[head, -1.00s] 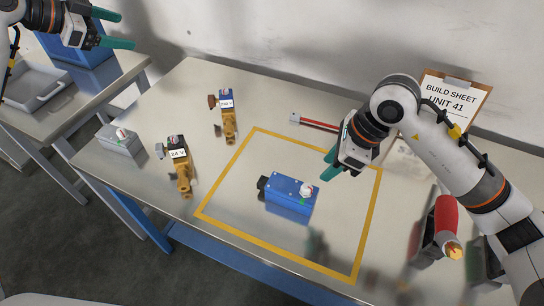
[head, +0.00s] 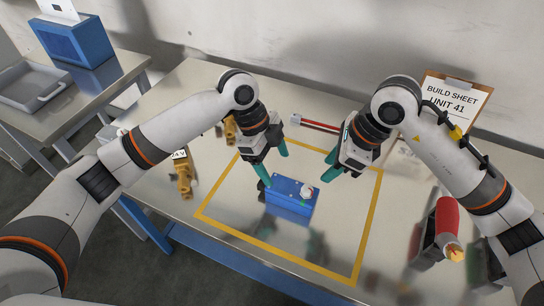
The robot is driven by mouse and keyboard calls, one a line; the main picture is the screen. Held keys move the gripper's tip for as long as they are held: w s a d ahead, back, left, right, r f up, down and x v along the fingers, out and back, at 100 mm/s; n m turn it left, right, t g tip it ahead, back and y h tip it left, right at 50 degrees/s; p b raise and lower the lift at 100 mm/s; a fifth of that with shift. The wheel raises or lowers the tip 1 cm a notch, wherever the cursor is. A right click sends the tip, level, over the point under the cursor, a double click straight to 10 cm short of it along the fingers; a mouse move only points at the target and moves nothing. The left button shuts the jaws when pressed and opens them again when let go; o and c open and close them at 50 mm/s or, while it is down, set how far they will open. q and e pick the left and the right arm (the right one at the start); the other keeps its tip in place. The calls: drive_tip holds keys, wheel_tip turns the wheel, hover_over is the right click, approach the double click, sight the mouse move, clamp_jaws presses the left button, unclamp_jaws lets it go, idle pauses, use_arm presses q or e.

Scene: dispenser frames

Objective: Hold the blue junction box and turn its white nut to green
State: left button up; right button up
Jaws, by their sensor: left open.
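The blue junction box (head: 290,204) lies inside the yellow outline on the table. Its white nut (head: 306,191) is on top at the right end, with a small green mark beside it. My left gripper (head: 274,168) is open just above and behind the box's left end, with one finger near that end; I cannot tell whether it touches. My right gripper (head: 342,169) is open and empty, above and to the right of the nut, apart from it. The black fitting on the box's left end is hidden behind my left gripper.
A red-handled tool (head: 446,222) stands at the right. A red bar (head: 318,125) and the build sheet (head: 456,104) are at the back. The outlined area's front is clear.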

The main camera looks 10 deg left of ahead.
sight(286, 186)
use_arm(q)
drive_tip(key=x, duration=1.1)
drive_tip(key=shift+d+f, duration=0.15)
drive_tip(key=shift+f, duration=0.1)
drive_tip(key=c, duration=1.2)
use_arm(e)
drive_tip(key=shift+o, duration=1.1)
drive_tip(key=a+r+n+h, duration=0.3)
drive_tip(key=a+n+h, duration=0.1)
drive_tip(key=n, duration=0.1)
drive_tip(key=shift+g, duration=0.3)
drive_tip(key=f, duration=1.2)
drive_tip(key=shift+w, duration=0.4)
